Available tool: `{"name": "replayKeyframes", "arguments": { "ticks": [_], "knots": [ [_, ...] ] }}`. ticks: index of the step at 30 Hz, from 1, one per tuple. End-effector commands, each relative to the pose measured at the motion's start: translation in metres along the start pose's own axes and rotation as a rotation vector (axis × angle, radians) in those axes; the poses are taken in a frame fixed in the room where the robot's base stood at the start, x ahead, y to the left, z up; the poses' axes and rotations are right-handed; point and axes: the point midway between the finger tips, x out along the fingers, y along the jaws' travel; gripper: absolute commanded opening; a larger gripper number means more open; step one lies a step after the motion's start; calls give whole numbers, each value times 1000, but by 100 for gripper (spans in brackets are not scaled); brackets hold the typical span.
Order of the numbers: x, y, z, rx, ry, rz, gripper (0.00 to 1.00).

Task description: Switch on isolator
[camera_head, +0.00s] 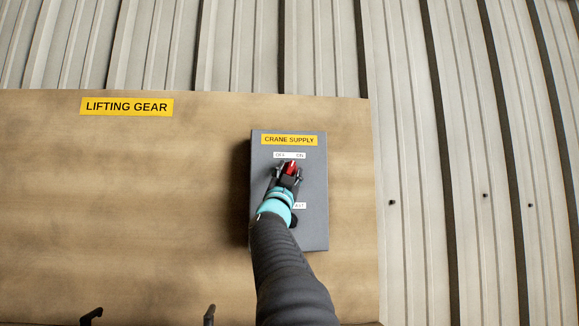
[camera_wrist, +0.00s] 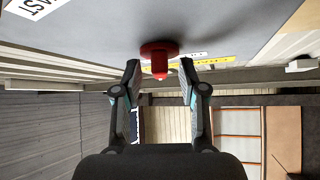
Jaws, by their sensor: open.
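The isolator is a grey box (camera_head: 315,225) on a wooden board, with a yellow CRANE SUPPLY label (camera_head: 289,140) at its top. A small white label under that reads OFF and ON, partly hidden. The red rotary handle (camera_head: 291,168) sits just below this label; it also shows in the wrist view as a red knob (camera_wrist: 159,58). My gripper (camera_head: 289,173) is at the handle. In the wrist view my gripper (camera_wrist: 159,72) is open, with one finger on each side of the red handle and a gap on both sides. The handle's exact setting is hard to tell.
The wooden board (camera_head: 150,200) carries a yellow LIFTING GEAR label (camera_head: 126,107) and dark hooks (camera_head: 92,316) at its lower edge. A ribbed metal wall (camera_head: 470,120) stands behind. A second white label (camera_head: 300,206) on the box is partly covered by my arm.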

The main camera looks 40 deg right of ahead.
Motion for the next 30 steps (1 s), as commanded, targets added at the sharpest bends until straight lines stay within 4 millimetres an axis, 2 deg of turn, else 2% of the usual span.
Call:
{"name": "replayKeyframes", "arguments": {
  "ticks": [3,12,13,18,30],
  "knots": [
    [7,0,0,0,0,-1,42],
    [8,0,0,0,-1,-1,42],
    [8,0,0,0,-1,-1,39],
    [8,0,0,0,-1,-1,0],
    [12,-4,-4,61,-2,58,0]
  ]
}}
